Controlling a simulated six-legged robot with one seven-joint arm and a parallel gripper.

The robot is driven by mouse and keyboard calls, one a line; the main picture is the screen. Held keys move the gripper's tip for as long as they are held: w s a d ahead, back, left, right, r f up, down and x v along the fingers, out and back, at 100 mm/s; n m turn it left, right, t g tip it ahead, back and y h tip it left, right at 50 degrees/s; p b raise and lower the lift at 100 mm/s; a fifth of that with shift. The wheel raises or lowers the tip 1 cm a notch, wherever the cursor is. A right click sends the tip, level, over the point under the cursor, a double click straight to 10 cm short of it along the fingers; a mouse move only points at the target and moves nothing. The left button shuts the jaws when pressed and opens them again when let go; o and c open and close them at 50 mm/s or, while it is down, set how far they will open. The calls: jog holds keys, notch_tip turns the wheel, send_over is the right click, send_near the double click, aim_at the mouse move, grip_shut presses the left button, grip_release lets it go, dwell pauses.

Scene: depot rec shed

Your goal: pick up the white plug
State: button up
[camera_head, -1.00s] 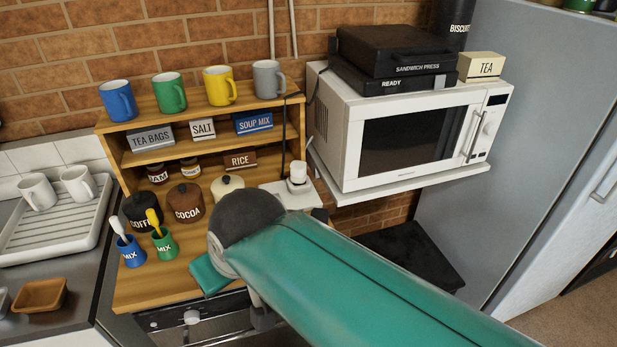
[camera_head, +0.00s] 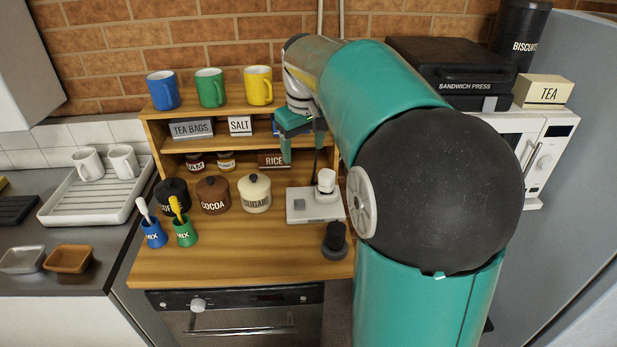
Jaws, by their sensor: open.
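The white plug (camera_head: 326,181) stands upright on a pale grey socket block (camera_head: 303,207) at the right of the wooden counter. A dark cord shows just above it. My gripper (camera_head: 303,148) hangs in front of the shelf, above and slightly left of the plug, and apart from it. Its teal fingers are spread with nothing between them. My arm comes in from the right, and its large dark joint covers the area right of the socket block.
A black knob-shaped thing (camera_head: 334,241) stands in front of the socket block. The cream sugar pot (camera_head: 254,193) and cocoa pot (camera_head: 213,194) stand to its left. The shelf holds mugs, such as a yellow one (camera_head: 258,86). The counter's front middle is clear.

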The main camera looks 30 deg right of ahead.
jog(key=g, duration=0.2)
send_over(327, 174)
notch_tip(327, 174, down, 8)
jog(key=r, duration=0.1)
jog(key=shift+y, duration=0.4)
jog(key=f, duration=0.9)
jog(key=shift+s+d, duration=0.35)
jog(key=shift+d, duration=0.05)
jog(key=shift+w+a+f, duration=0.1)
jog(key=shift+f, duration=0.8)
jog(key=shift+w+a+f, duration=0.15)
jog(key=shift+f, duration=0.7)
jog(key=shift+w+a+f, duration=0.1)
jog(key=shift+f, duration=0.8)
jog(key=c, duration=1.1)
jog(key=shift+r, duration=0.15)
